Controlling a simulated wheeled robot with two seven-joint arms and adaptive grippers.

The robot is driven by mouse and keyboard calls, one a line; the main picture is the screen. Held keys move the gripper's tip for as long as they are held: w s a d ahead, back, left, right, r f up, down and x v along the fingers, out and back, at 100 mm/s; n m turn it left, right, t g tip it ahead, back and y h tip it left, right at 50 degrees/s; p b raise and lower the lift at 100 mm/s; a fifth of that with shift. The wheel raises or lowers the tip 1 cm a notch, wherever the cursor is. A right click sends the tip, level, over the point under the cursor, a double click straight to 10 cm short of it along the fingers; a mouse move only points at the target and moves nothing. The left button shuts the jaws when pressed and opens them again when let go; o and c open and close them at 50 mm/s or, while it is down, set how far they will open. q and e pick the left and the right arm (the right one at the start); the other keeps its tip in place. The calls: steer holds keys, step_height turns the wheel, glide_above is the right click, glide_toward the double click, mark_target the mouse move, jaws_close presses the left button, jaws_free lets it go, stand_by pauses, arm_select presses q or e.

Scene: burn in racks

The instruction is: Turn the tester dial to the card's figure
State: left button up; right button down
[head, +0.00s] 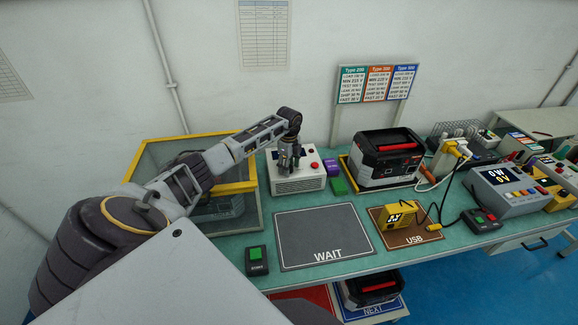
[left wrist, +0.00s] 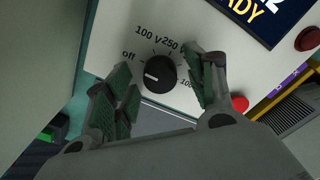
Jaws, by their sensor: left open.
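The tester (head: 298,182) is a white box on the green bench; its sloping face also shows in the left wrist view (left wrist: 105,30). Its black dial (left wrist: 160,74) has a white mark on its left side, nearest the "off" label. Labels "100 V", "250 V" and a partly hidden one run clockwise from there. My left gripper (head: 288,158) is over the tester face. In the left wrist view its open fingers (left wrist: 162,88) stand on either side of the dial, with gaps visible. Three type cards (head: 375,83) hang on a board behind; their small print is hard to read. My right gripper is out of view.
A tester display (left wrist: 245,15) ends in "ADY", near red buttons (left wrist: 308,38). A glass-sided yellow-framed bin (head: 240,187) stands left of the tester. A black power unit (head: 385,157) stands right. The grey WAIT mat (head: 322,235) is clear.

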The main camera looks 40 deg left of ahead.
arm_select(q)
steer(key=shift+c, duration=0.5)
steer(key=c, duration=0.9)
steer(key=shift+c, duration=0.4)
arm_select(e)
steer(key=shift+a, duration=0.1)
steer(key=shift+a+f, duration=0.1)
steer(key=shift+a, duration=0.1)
